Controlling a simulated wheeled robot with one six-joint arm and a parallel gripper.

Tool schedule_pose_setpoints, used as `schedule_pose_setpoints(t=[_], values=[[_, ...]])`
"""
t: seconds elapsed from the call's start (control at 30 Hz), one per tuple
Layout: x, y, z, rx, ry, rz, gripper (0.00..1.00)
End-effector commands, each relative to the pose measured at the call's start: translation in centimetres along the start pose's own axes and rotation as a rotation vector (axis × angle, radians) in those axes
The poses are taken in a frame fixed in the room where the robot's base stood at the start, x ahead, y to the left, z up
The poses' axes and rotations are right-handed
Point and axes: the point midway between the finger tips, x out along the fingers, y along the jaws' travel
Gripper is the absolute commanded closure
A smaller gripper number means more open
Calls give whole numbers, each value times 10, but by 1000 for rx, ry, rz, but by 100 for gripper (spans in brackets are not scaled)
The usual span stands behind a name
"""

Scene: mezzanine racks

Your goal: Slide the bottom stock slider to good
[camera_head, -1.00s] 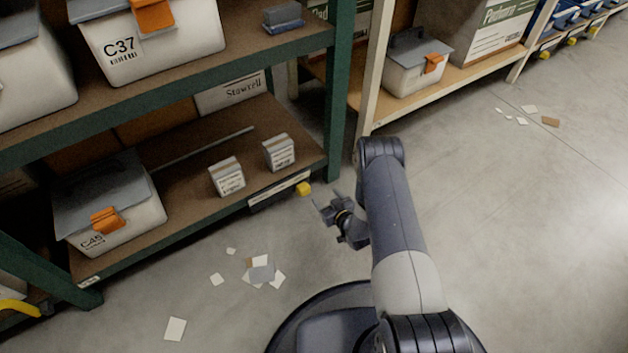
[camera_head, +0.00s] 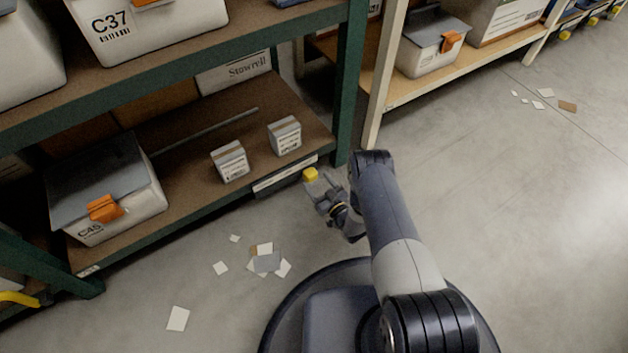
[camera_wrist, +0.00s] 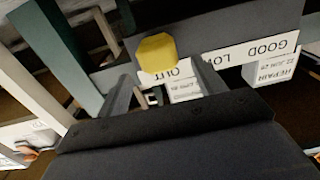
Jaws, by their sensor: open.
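The bottom stock slider is a yellow knob (camera_head: 310,174) at the right end of the label rail (camera_head: 278,181) on the bottom shelf's front edge. In the wrist view the yellow knob (camera_wrist: 157,47) sits by the word OUT, with LOW and GOOD (camera_wrist: 266,50) further along the rail, all upside down. My gripper (camera_head: 319,184) is open and close in front of the knob. In the wrist view its fingers (camera_wrist: 162,73) stand apart on either side of the knob's line, with the knob just beyond the tips. I cannot tell whether they touch it.
Two small labelled boxes (camera_head: 229,161) (camera_head: 285,136) stand on the bottom shelf above the rail, left of the green post (camera_head: 349,90). Bin C45 (camera_head: 105,190) is further left. Paper scraps (camera_head: 266,262) lie on the floor. Open floor lies to the right.

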Motion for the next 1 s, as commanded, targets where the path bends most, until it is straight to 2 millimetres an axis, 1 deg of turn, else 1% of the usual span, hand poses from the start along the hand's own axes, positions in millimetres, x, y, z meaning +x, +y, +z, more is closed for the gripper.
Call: schedule_pose_setpoints(t=[0.03, 0.2, 0.33, 0.57, 1.0], values=[[9, 0, 2, -1, 2, -2, 35], [26, 0, 1, 0, 1, -1, 35], [30, 0, 0, 1, -1, 1, 35], [30, 0, 0, 1, -2, 1, 35], [30, 0, 0, 1, -2, 1, 71]])
